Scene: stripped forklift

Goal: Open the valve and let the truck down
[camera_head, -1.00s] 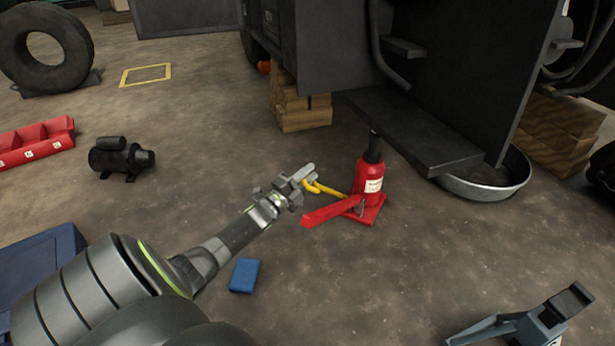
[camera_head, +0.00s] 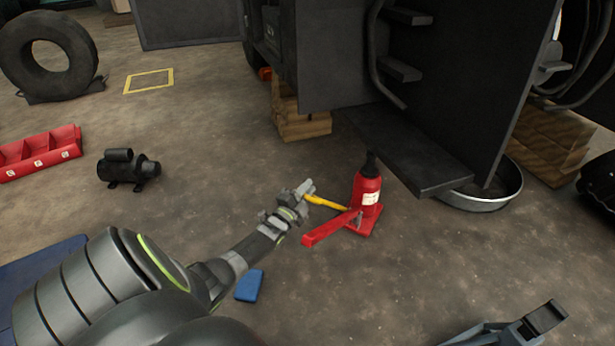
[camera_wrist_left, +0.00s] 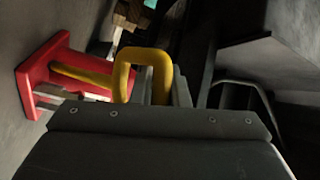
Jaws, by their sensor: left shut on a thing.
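The red bottle jack (camera_head: 368,189) stands upright on its red base beside the dark step plate (camera_head: 415,160) of the truck (camera_head: 330,50). Its dark ram (camera_head: 371,161) sticks up only a little; whether it touches the plate is unclear. My left gripper (camera_head: 300,192) is shut on the looped end of a yellow bar (camera_head: 325,202) that runs to the jack's base. In the left wrist view the yellow loop (camera_wrist_left: 143,58) stands at the jaws, and the bar's far end is over the red base (camera_wrist_left: 45,72). The valve itself cannot be made out.
A red lever (camera_head: 330,229) juts left from the jack. Wooden blocks (camera_head: 303,122) stand under the truck. A round metal pan (camera_head: 490,196) is to the right. A blue box (camera_head: 249,285) lies under my left arm; a black motor (camera_head: 128,169) stands left.

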